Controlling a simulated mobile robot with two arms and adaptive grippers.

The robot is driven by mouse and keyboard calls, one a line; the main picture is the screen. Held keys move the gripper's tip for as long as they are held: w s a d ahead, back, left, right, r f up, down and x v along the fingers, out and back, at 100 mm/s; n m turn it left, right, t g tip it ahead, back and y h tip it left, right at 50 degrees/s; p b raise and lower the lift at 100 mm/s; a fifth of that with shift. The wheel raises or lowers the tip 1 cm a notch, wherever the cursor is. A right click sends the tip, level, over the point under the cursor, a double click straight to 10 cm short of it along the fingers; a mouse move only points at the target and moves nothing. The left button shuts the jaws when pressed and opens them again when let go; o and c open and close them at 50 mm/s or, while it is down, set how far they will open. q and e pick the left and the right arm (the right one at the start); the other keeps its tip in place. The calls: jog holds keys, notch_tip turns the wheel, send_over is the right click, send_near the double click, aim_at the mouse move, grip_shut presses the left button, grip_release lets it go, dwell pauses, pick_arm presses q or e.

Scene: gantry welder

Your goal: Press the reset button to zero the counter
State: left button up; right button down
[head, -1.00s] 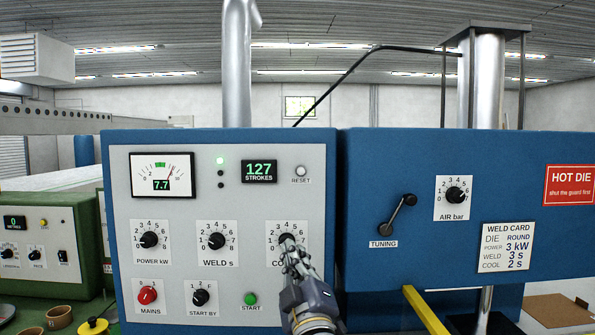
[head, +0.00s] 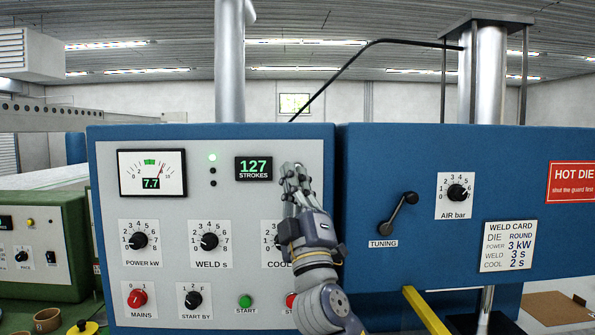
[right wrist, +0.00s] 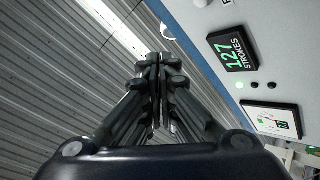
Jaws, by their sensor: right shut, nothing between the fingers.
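The stroke counter (head: 254,168) on the white control panel reads 127 in green. It also shows, turned on its side, in the right wrist view (right wrist: 232,51). My right gripper (head: 296,172) is shut and empty, its fingertips just right of the counter in the head view. The reset button and its label are hidden behind the fingers in the head view. My left gripper is not in view.
Around the hand are the COOL knob, partly covered, the green START button (head: 245,301) and a partly hidden red button (head: 291,300). The power meter (head: 152,173) is left of the counter. A tuning crank (head: 402,208) stands out on the blue cabinet to the right.

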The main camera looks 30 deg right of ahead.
jog(key=w+d+b, duration=0.2)
jog(key=w+d, duration=0.2)
jog(key=w, duration=0.2)
jog(key=shift+w, duration=0.15)
dwell(0.4)
dwell(1.0)
jog(key=shift+w+d, duration=0.15)
jog(key=shift+w, duration=0.2)
jog(key=shift+w+d+b, duration=0.3)
jog(key=shift+w+b, duration=0.1)
jog(key=shift+b, duration=0.15)
dwell(0.6)
dwell(0.3)
jog(key=shift+s+a, duration=0.45)
jog(key=shift+s, duration=0.35)
